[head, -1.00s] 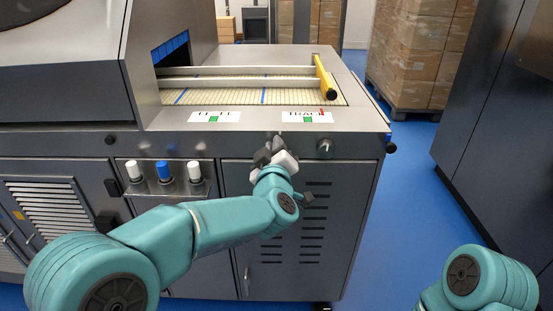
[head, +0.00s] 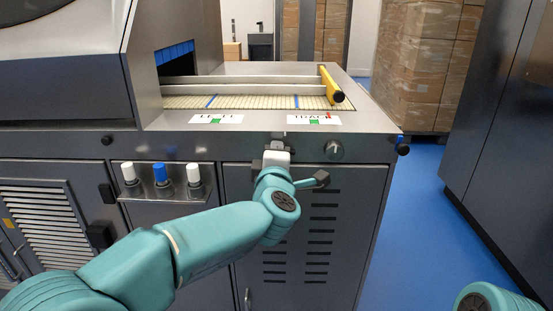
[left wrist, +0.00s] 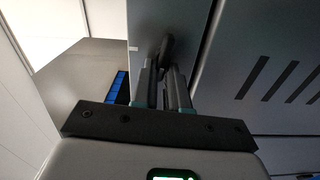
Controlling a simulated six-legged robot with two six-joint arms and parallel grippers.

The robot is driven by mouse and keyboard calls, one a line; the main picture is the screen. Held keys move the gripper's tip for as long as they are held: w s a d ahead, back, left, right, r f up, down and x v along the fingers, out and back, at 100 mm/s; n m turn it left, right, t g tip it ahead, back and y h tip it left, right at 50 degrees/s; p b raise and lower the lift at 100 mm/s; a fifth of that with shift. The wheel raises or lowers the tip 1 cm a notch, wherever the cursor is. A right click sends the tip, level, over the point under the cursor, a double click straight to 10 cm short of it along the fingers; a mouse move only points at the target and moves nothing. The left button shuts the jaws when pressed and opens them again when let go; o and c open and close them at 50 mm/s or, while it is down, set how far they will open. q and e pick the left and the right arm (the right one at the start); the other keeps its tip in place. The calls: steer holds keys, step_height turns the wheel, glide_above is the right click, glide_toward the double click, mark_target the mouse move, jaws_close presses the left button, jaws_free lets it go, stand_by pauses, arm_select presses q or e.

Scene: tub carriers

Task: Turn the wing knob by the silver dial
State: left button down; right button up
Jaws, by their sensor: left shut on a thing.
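The silver dial (head: 334,150) sits on the front panel of the grey machine, below the label reading TRACK. My left gripper (head: 277,150) is at the panel just left of the dial and apart from it. In the left wrist view, its two fingers (left wrist: 166,88) are shut on a dark wing knob (left wrist: 167,48), whose end shows beyond the fingertips. In the head view the gripper hides most of the knob. My right gripper is out of view; only part of my right arm shows at the bottom right.
A belt with blue stripes (head: 255,102) and a yellow bar (head: 331,84) lie on top of the machine. Three bottle-like knobs (head: 162,180) stand on a small shelf at left. Blue floor is clear right of the machine; a dark cabinet (head: 500,130) stands beyond.

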arm_select(q)
steer(key=shift+d+f+n, duration=0.1)
steer(key=shift+f+n, duration=0.05)
steer(key=shift+n, duration=0.15)
stand_by(0.4)
steer(key=c, duration=1.2)
jaws_free()
steer(key=shift+o, duration=0.2)
steer(key=shift+s, duration=0.1)
steer(key=s, duration=1.6)
